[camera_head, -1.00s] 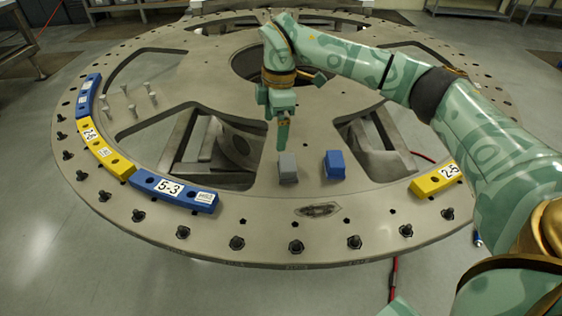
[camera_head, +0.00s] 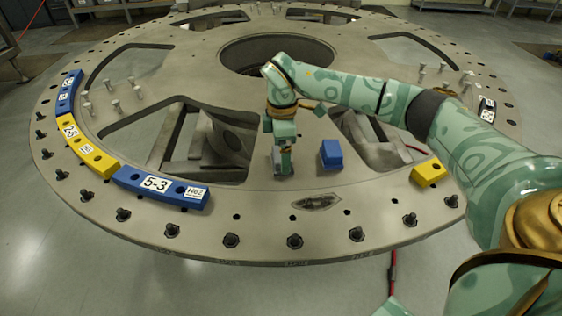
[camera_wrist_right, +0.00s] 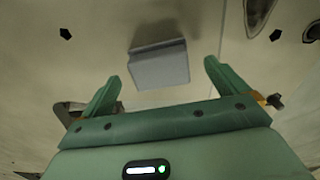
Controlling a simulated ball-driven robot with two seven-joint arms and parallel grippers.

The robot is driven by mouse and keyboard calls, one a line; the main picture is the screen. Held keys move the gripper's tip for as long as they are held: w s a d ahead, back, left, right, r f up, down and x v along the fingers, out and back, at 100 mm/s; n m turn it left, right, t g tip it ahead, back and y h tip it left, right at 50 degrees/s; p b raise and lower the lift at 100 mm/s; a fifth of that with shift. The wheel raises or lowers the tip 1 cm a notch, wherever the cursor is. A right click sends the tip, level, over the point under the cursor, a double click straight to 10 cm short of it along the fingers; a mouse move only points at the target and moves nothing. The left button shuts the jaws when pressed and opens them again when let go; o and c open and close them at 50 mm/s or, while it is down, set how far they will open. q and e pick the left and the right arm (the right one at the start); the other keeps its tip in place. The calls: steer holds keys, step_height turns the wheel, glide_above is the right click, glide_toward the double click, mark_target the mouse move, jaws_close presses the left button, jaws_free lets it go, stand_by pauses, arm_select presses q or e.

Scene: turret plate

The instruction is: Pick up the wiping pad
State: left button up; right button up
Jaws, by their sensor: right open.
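A grey block (camera_wrist_right: 158,65), which looks like the wiping pad, lies on the large round metal plate (camera_head: 250,205). My right gripper (camera_head: 283,152) is above it and hides most of it in the head view. In the right wrist view my right gripper (camera_wrist_right: 161,76) is open, with one finger to each side and the grey block centred at the gap, near the fingertips. I cannot tell whether the fingers touch it. A blue block (camera_head: 331,154) lies just right of the gripper. My left gripper is not in view.
Blue and yellow labelled segments, such as the blue 5-3 piece (camera_head: 160,187), line the left rim. A yellow segment (camera_head: 428,173) lies at right. Bolts stud the rim, and the plate has large openings.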

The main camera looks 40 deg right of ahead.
step_height(320, 180, down, 3)
steer(key=shift+r, duration=0.15)
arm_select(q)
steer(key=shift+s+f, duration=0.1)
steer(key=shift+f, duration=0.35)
arm_select(e)
steer(key=shift+r, duration=0.15)
steer(key=c, duration=1.1)
steer(key=shift+r, duration=0.3)
steer(key=r, duration=0.1)
steer(key=r+p, duration=0.2)
steer(key=r, duration=0.1)
steer(key=shift+s+a, duration=0.2)
steer(key=shift+s, duration=0.1)
arm_select(q)
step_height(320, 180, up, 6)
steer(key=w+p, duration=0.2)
steer(key=p, duration=0.2)
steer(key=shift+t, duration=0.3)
arm_select(e)
steer(key=s+a+r, duration=0.7)
steer(key=s+r, duration=0.1)
steer(key=s, duration=0.3)
steer(key=shift+a+r, duration=0.15)
steer(key=shift+r, duration=0.05)
